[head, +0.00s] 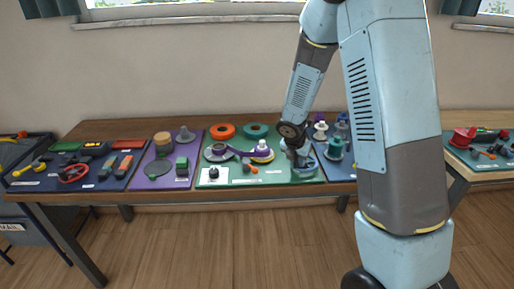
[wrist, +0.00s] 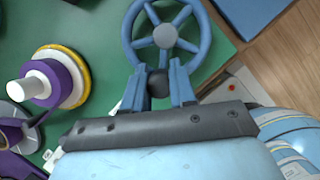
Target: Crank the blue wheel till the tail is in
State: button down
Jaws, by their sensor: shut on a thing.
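The blue wheel (wrist: 193,47) lies at the top of the wrist view, with spokes and a grey hub. My gripper (wrist: 158,75) is at its near rim, shut on the wheel's dark round knob (wrist: 157,84). In the head view my gripper (head: 298,158) is over the right part of the green mat and mostly hides the wheel. Left of it stands a spool (head: 262,152) with white, purple and yellow parts, also in the wrist view (wrist: 67,77). A purple band (head: 240,153) runs from the spool toward a grey disc (head: 217,153). I cannot make out the tail's end.
The green mat (head: 210,178) also holds orange (head: 222,131) and green (head: 255,131) rings behind, and a dark knob (head: 213,172) and an orange-handled tool (head: 250,167) in front. A purple mat (head: 150,183) lies left.

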jog(key=w, duration=0.1)
jog(key=w+a, duration=0.1)
jog(key=w, duration=0.1)
jog(key=shift+w+a+f, duration=0.1)
jog(key=shift+w, duration=0.1)
jog(key=shift+w+d, duration=0.4)
jog(key=shift+w, duration=0.4)
jog(key=shift+w+d, duration=0.35)
jog(key=shift+w, duration=0.4)
jog(key=shift+w+d, duration=0.4)
jog(key=shift+d, duration=0.2)
jog(key=c, duration=0.8)
grip_release()
